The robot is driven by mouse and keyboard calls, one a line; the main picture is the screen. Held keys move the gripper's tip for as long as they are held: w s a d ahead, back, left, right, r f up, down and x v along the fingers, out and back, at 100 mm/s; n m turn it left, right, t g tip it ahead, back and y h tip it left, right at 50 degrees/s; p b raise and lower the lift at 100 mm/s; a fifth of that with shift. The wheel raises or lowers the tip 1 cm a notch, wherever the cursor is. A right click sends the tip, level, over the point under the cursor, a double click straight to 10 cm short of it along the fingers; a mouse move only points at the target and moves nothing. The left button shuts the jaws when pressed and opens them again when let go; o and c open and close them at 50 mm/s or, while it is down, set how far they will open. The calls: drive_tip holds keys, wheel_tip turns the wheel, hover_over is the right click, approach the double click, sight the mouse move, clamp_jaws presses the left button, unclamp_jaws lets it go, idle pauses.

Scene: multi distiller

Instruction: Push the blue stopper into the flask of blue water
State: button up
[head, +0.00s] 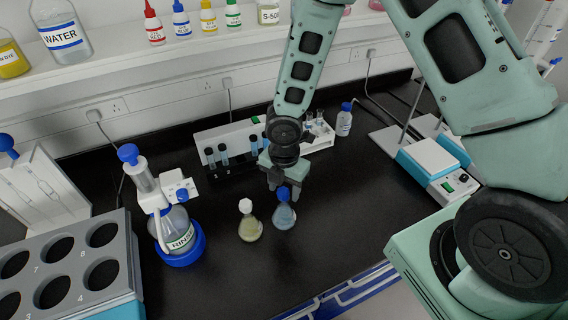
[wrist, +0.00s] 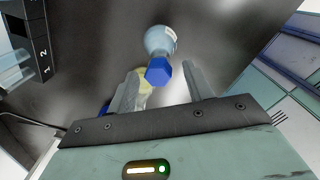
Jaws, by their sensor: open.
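The flask of blue water (head: 284,218) stands upright on the black bench, with the blue stopper (head: 283,194) at its mouth. How deep the stopper sits cannot be told. My gripper (head: 284,188) points down just above the flask, its jaws open, with the stopper at or near fingertip height. In the wrist view, the hexagonal blue stopper (wrist: 158,71) shows between the two spread fingers (wrist: 160,76), with space on both sides. The blue flask (wrist: 161,40) shows beyond it. Whether a finger touches the stopper cannot be told.
A flask of yellowish liquid with a white stopper (head: 249,228) stands close at the left. A RINSE bottle (head: 177,235) in a blue ring is further left. A tube rack (head: 235,150) is behind; a hotplate stirrer (head: 435,165) is at right. The bench front is clear.

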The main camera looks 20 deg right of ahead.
wheel_tip(320, 180, up, 17)
drive_tip(key=shift+f+p, duration=0.2)
drive_tip(key=shift+p, duration=0.1)
idle(0.5)
drive_tip(key=s+a+f+m+b, duration=0.1)
drive_tip(key=s+a+m+b, duration=0.2)
drive_tip(key=s+m+b, duration=0.2)
drive_tip(key=s+a+f+m+b, duration=0.2)
drive_tip(key=s+m+b, duration=0.3)
drive_tip(key=s+m, duration=0.7)
drive_tip(key=s+a, duration=0.1)
drive_tip(key=s, duration=0.2)
drive_tip(key=shift+a+y+b, duration=0.2)
drive_tip(key=shift+y+b, duration=0.1)
